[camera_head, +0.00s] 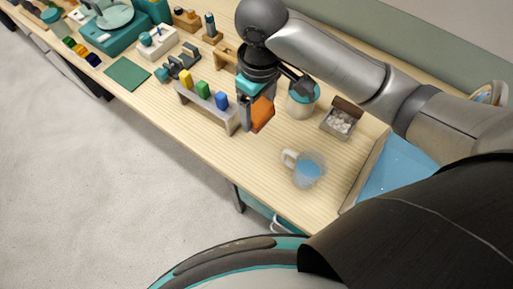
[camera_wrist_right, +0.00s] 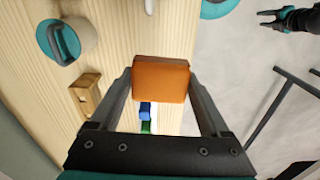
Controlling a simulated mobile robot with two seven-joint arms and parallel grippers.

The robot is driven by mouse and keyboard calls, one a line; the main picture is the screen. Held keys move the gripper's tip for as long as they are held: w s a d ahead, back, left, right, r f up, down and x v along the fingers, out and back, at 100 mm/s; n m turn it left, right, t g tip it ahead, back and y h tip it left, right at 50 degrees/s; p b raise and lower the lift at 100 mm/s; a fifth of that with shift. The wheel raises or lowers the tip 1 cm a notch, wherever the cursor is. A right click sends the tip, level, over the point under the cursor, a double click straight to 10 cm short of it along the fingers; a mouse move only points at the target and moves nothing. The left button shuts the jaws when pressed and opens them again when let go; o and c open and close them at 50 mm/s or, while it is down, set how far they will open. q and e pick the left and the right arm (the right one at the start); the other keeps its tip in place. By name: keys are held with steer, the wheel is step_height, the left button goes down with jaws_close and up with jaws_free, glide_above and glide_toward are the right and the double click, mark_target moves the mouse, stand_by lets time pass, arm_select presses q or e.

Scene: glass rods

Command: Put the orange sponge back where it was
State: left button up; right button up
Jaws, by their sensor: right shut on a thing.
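The orange sponge (camera_head: 262,114) is an orange block held between the fingers of my right gripper (camera_head: 256,112). The sponge (camera_wrist_right: 160,78) also shows in the right wrist view, clamped between both fingertips above the wooden table. In the head view the sponge is in front of the right end of a grey rack (camera_head: 207,108) with yellow, green and blue blocks; its exact height is hard to tell. My left gripper (camera_wrist_right: 262,19) shows small at the upper right of the wrist view, its fingers apart and empty. It is outside the head view.
A teal-lidded pot (camera_head: 302,99), a small tray of pale pieces (camera_head: 340,123), a glass mug (camera_head: 306,168) and a blue tray (camera_head: 398,170) are to the right. A green mat (camera_head: 127,73) lies left. Bare table (camera_head: 262,152) lies in front of the rack.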

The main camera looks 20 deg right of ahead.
mark_target(257, 158)
steer(key=shift+s+a+r+n+p, duration=0.2)
steer(key=shift+s+n+p, duration=0.1)
steer(key=shift+p, duration=0.1)
steer(key=shift+f, duration=0.45)
arm_select(q)
step_height(257, 158, down, 2)
steer(key=b, duration=0.3)
steer(key=shift+b, duration=0.4)
arm_select(e)
step_height(257, 158, down, 19)
steer(key=shift+f, duration=0.2)
arm_select(q)
steer(key=shift+f, duration=0.1)
arm_select(e)
steer(key=o, duration=1.2)
steer(key=shift+f, duration=0.15)
steer(key=shift+c, duration=0.2)
arm_select(q)
step_height(257, 158, up, 2)
steer(key=shift+r+p, duration=0.25)
steer(key=shift+p, duration=1)
arm_select(e)
step_height(257, 158, up, 12)
steer(key=shift+r, duration=0.2)
